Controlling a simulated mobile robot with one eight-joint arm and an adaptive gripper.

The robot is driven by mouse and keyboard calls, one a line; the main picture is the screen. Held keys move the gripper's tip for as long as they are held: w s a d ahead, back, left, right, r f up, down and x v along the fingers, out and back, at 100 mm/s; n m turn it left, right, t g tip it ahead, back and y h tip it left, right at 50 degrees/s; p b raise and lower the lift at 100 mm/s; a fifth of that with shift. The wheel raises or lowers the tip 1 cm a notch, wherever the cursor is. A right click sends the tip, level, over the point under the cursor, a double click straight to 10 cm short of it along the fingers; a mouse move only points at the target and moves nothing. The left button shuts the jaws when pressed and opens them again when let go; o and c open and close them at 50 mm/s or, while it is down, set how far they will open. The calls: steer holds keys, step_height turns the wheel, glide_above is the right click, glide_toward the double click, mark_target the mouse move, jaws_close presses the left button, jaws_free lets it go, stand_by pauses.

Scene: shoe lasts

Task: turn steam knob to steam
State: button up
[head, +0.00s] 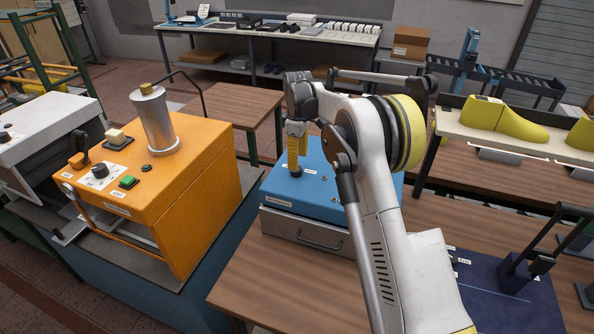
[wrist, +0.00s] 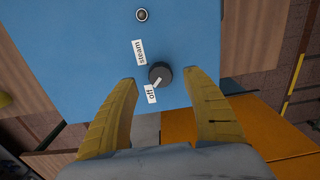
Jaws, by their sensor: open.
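The steam knob (wrist: 161,70) is a small dark round knob on the blue box top, seen in the wrist view. Its pale pointer mark points toward the "off" label (wrist: 151,94). The "steam" label (wrist: 139,52) lies beside the knob, farther from my gripper's palm. My gripper (wrist: 162,78) is open, its yellow fingers on either side of the knob with gaps, and nothing is held. In the head view my gripper (head: 294,165) points down over the blue steam box (head: 290,222); the knob cannot be made out clearly there.
An orange machine (head: 190,190) with a metal cylinder (head: 156,120) stands left of the blue box. A round button (wrist: 142,15) is on the blue top beyond the knob. Yellow shoe lasts (head: 506,120) are on a rack at right. Bare wooden table (head: 265,285) shows in front of the box.

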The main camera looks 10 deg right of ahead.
step_height(320, 180, down, 5)
steer(key=shift+r, duration=0.1)
steer(key=shift+c, duration=0.5)
steer(key=c, duration=1.1)
